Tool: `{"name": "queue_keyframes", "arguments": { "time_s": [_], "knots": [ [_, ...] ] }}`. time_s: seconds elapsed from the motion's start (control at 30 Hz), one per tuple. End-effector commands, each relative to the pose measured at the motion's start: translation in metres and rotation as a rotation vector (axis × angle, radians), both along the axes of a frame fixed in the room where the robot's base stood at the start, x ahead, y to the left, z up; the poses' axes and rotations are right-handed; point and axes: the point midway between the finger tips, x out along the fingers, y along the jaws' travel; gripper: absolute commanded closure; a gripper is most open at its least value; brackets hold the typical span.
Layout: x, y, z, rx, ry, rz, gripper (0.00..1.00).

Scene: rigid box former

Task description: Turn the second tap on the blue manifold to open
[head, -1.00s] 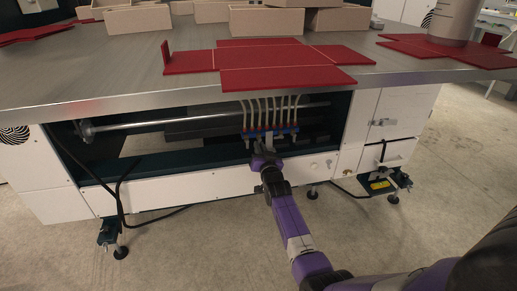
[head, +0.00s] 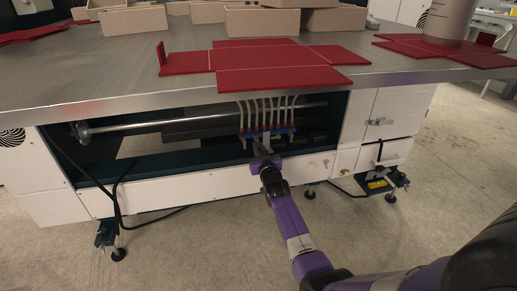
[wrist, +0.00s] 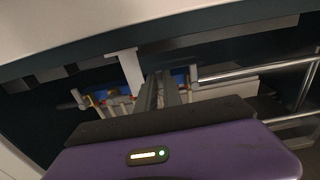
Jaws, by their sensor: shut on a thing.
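The blue manifold (head: 284,131) hangs under the front edge of the table, with several pale hoses rising from red fittings along its top. It also shows in the wrist view (wrist: 180,78), partly covered by my fingers and a pale upright bracket. My gripper (head: 259,147) reaches up to the manifold's front from below. In the wrist view my gripper's two grey fingers (wrist: 160,88) are close together in front of the manifold, shut on a small tap. The fingers hide the held tap, so I cannot tell its place in the row or its angle.
The tabletop overhangs above, with a red flat box blank (head: 280,78) on it. A white lower panel (head: 190,185) runs below the manifold. A metal rod (head: 150,123) spans the recess behind. Black cables (head: 118,195) hang at the left. The floor in front is clear.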

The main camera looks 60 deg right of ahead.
Motion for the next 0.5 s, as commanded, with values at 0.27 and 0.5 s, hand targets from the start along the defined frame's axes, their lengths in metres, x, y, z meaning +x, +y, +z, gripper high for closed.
{"name": "queue_keyframes", "arguments": {
  "time_s": [0.27, 0.5],
  "knots": [
    [-0.0008, 0.0003, -0.0019, 0.001, 0.003, 0.0, 0.68],
    [-0.0004, 0.0002, -0.0008, 0.0, 0.001, 0.0, 0.68]
  ]
}}
